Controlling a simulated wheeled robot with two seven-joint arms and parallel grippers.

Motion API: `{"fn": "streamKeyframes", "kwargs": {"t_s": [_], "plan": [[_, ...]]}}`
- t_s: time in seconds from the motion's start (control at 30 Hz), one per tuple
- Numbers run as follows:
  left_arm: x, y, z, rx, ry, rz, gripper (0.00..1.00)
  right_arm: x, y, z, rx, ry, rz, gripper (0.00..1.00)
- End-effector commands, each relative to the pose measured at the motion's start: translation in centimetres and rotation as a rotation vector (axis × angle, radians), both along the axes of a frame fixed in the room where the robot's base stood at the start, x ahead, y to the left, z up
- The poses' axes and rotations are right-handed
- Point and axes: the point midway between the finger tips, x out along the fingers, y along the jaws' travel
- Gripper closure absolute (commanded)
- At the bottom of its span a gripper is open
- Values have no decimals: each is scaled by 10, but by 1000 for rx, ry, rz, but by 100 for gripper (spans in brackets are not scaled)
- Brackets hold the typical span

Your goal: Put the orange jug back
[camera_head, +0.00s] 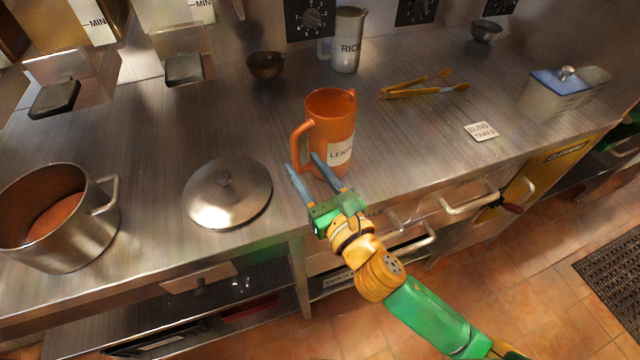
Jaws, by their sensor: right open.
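The orange jug (328,112) stands upright on the steel counter, with a white label reading "LEN…" partly visible and its handle on the left. My right gripper (308,168) is open, with its two blue-grey fingers pointing at the jug's lower front. The fingers overlap the jug's base in the picture; I cannot tell whether they touch it. Part of the jug's lower front is hidden behind them. My left gripper is not in view.
A pot (58,222) with reddish contents and a metal lid (228,192) lie left. A "RICE"-type jug (348,42), a small dark bowl (265,66) and yellow tongs (425,86) are behind. A lidded container (548,100) stands right.

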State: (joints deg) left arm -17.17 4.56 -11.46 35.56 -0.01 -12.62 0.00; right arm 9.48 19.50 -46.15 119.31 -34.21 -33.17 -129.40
Motion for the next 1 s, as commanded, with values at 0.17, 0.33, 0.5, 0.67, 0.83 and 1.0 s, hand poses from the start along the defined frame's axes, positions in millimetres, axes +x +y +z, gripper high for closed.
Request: {"fn": "streamKeyframes", "kwargs": {"t_s": [0.17, 0.33, 0.5, 0.67, 0.83, 1.0], "plan": [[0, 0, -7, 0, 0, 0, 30, -43, -21, -3, 0, 4, 3, 51], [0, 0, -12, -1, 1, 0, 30, -64, -32, -2, 0, 1, 0, 51], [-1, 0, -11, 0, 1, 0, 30, -68, -34, 0, 2, 1, 0, 51], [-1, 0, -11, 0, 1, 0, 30, -67, -34, 0, 2, 0, 0, 51], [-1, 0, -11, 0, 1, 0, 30, -66, -36, -1, 25, 20, -11, 51], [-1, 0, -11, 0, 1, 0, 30, -54, -89, -49, 639, 485, -324, 51]]}}
